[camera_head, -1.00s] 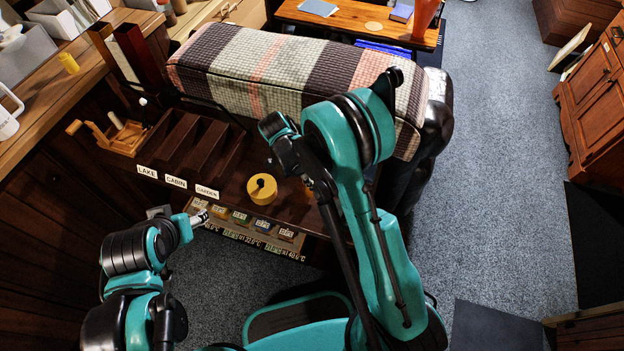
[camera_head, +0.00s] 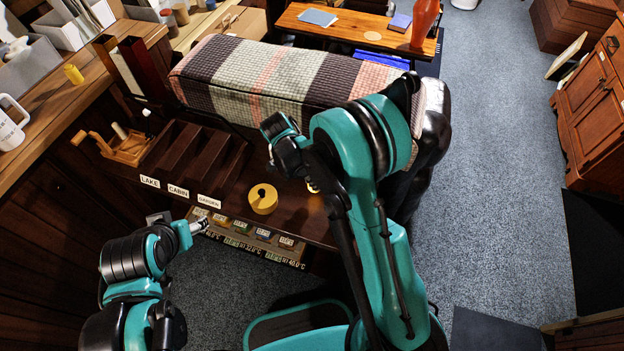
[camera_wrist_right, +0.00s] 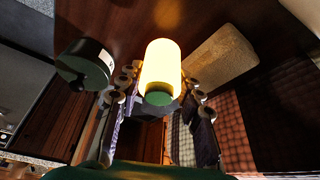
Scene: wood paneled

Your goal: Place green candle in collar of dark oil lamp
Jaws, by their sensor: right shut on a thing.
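In the right wrist view, my right gripper (camera_wrist_right: 162,88) is shut around a bright, pale yellow cylinder with a green round end (camera_wrist_right: 160,98), which I take as the green candle (camera_wrist_right: 163,65). A dark round thing with a grey-green face (camera_wrist_right: 85,64) is left of it; I cannot tell whether it is the dark oil lamp. In the head view, my right arm hides its gripper and most of what it holds; a small yellow glint (camera_head: 312,187) shows beside the arm. My left gripper (camera_head: 198,225) is low at the left, apparently empty, its opening unclear.
A yellow round piece with a slot (camera_head: 263,199) sits on the dark bench. Labelled wooden bins (camera_head: 200,155) stand left of it, with a wooden holder (camera_head: 125,147) further left. A beige block (camera_wrist_right: 222,57) is near the right gripper.

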